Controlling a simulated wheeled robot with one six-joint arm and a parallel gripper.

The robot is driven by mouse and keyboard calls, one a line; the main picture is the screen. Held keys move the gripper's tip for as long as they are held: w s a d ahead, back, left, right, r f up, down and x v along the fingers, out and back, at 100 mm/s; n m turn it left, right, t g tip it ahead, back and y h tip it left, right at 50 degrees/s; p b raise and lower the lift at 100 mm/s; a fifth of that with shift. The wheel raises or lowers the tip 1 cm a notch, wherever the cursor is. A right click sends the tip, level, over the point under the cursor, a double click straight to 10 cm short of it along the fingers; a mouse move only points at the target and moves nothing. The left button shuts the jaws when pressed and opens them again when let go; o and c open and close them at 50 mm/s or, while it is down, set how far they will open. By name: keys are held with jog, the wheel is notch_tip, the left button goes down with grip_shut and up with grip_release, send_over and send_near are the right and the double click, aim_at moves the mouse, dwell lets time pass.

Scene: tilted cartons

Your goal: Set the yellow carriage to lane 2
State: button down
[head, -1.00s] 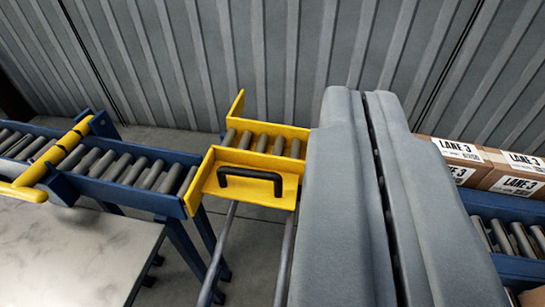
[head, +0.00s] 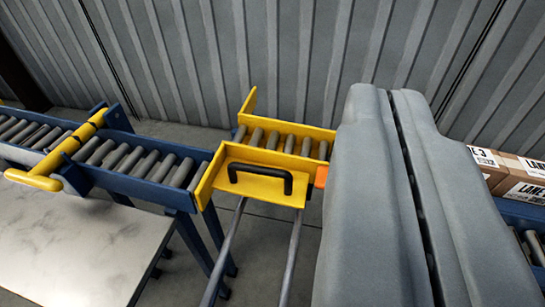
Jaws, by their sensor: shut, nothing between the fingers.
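The yellow carriage (head: 250,181) is a roller tray with yellow side walls and a black handle (head: 262,179) on its front plate. It sits on two grey rails (head: 290,255), at the end of the blue roller conveyor on the left. My gripper (head: 392,105) fills the right of the view, its two grey fingers shut with only a thin slit between them and nothing held. It appears to the right of the carriage, apart from the handle, and hides what lies directly right of the carriage. No lane 2 label shows.
The blue roller conveyor (head: 155,185) at left carries a yellow bar (head: 75,143) across it. Cartons (head: 522,170) marked lane 3 stand at the far right on another blue conveyor. A small orange part (head: 321,177) touches my gripper's outline. A pale tabletop (head: 80,240) is at lower left.

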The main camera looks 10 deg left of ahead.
jog(key=c, duration=2.2)
grip_release()
jog(key=c, duration=1.8)
grip_release()
jog(key=o, duration=0.4)
jog(key=shift+w+a, duration=0.1)
jog(key=shift+w, duration=0.3)
jog(key=shift+c, duration=0.2)
jog(key=shift+o, duration=0.4)
jog(key=w+a+f+n+g, duration=0.2)
jog(key=w+n+g, duration=0.1)
jog(key=w+n, duration=0.1)
jog(key=w+a+f+n+g+y, duration=0.1)
jog(key=w+a+f+n+g, duration=0.1)
jog(key=w, duration=0.5)
jog(key=shift+w+a+f+n+g, duration=0.2)
jog(key=shift+a+f+n+g, duration=0.1)
jog(key=shift+n+g, duration=0.7)
jog(key=n+g+h, duration=0.1)
jog(key=n+g, duration=0.7)
jog(key=n, duration=0.2)
send_over(256, 167)
jog(key=s, duration=0.4)
jog(key=s+x, duration=0.2)
jog(key=x, duration=2.3)
jog(key=shift+w, duration=0.25)
grip_shut()
